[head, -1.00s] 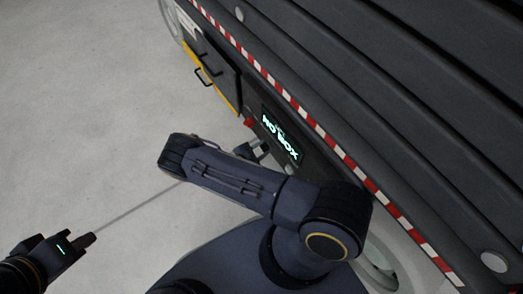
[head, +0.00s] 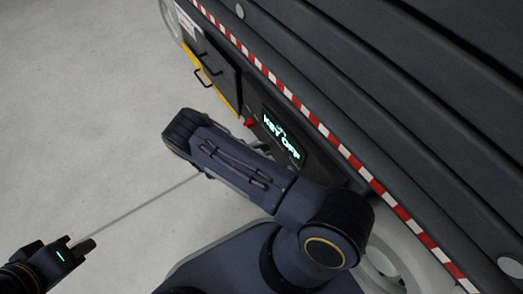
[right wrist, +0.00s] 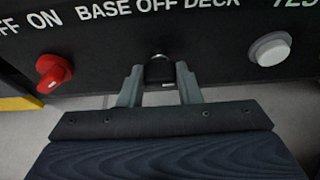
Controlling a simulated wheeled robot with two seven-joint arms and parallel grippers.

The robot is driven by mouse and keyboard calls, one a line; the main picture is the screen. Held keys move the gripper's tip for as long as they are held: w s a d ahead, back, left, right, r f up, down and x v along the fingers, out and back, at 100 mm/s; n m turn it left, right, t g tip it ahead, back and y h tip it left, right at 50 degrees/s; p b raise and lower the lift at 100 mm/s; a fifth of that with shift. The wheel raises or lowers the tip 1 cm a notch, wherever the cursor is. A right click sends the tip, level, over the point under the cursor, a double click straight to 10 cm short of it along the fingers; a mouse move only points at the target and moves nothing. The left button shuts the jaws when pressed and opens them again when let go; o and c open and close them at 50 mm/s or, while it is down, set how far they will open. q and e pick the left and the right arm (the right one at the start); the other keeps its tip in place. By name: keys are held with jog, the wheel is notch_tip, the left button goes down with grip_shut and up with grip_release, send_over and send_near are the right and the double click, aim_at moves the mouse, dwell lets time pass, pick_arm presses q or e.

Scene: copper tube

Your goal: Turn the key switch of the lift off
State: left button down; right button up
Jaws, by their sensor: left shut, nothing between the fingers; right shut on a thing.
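The lift (head: 345,150) is a dark ribbed machine, and its display (head: 282,137) reads "KEY OFF" in the head view. In the right wrist view the key switch (right wrist: 160,71) is a dark knob on the black panel, under the label "BASE OFF DECK". My right gripper (right wrist: 160,84) is shut on the key switch, one finger on each side. In the head view my right arm hides most of that gripper and the switch. My left gripper (head: 81,246) is shut and empty, low at the left over the floor, away from the lift.
A red rotary switch (right wrist: 54,72) sits left of the key switch, by an "ON" label. A round white button (right wrist: 269,49) sits to its right. A box with black handles and a yellow edge (head: 222,94) is on the lift's side. The floor at left is clear.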

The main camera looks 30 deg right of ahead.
dwell(0.3)
jog(key=o, duration=1)
jog(key=p+v, duration=0.2)
jog(key=v, duration=0.6)
jog(key=shift+f, duration=0.1)
jog(key=shift+d, duration=0.1)
